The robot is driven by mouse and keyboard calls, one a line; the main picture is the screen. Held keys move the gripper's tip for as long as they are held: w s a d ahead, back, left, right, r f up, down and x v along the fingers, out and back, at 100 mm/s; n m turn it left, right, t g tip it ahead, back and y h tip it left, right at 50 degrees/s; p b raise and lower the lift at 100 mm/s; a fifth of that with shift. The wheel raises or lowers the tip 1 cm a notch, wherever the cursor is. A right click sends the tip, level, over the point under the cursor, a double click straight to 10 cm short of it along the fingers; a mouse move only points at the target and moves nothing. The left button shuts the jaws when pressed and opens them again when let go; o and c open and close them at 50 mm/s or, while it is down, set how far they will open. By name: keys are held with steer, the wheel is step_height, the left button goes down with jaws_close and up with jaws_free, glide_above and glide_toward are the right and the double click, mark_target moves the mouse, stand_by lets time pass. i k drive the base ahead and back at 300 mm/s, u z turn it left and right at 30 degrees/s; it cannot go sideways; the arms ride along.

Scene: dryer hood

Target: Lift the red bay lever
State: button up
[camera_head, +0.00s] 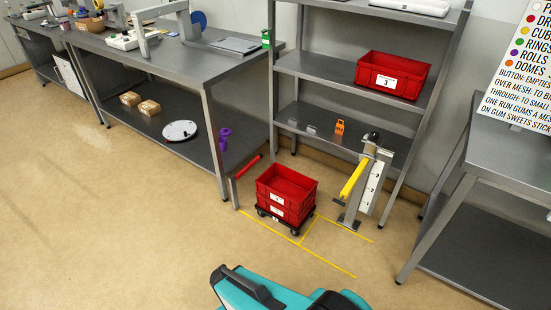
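The red bay lever (249,167) is a short red bar on top of a low grey post (234,193). It stands at the left side of the floor bay, beside the front right leg of the long bench. The bar slants up to the right in the picture; I cannot tell whether it is level or tilted. Right of it, two stacked red crates (286,208) sit on a low black wheeled dolly (297,232). A yellow lever (353,180) is on a taller grey post (376,183) at the bay's right side. My gripper is not in view.
Yellow floor lines (328,260) mark the bay. A grey shelf rack (345,73) with a red crate (391,74) stands behind it. A long bench (180,60) is at left and another table (510,160) at right. The floor (120,210) at left front is clear.

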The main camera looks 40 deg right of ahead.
mark_target(243, 170)
steer(key=z, duration=0.35)
steer(key=k, duration=1.1)
steer(key=z, duration=0.8)
steer(key=i, duration=1.6)
steer(key=u, duration=0.4)
steer(key=i, duration=0.65)
steer(key=u, duration=0.75)
steer(key=i, duration=0.6)
steer(key=u, duration=0.3)
